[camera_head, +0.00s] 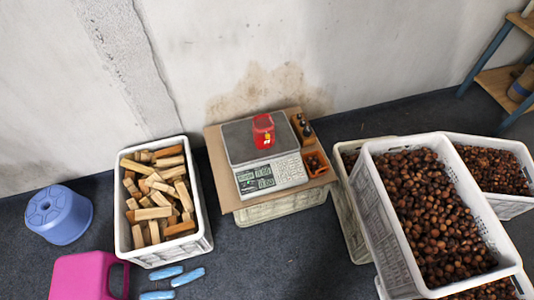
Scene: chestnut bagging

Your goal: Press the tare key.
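A scale (245,142) stands on a brown board (218,170) laid over a pale crate (285,208) in the middle of the camera_head view. Its front has a green display (254,180) and a key panel (289,170) to the right of it. Single keys are too small to tell apart, so I cannot pick out the tare key. The display digits are too small to read surely. My gripper is not in view.
A white crate of wood blocks (124,240) stands left of the scale. White crates of chestnuts (395,255) stand at right. An orange box (316,162) lies beside the keys. A blue stool (59,214), a pink container (82,277) and blue packets (166,272) are at lower left.

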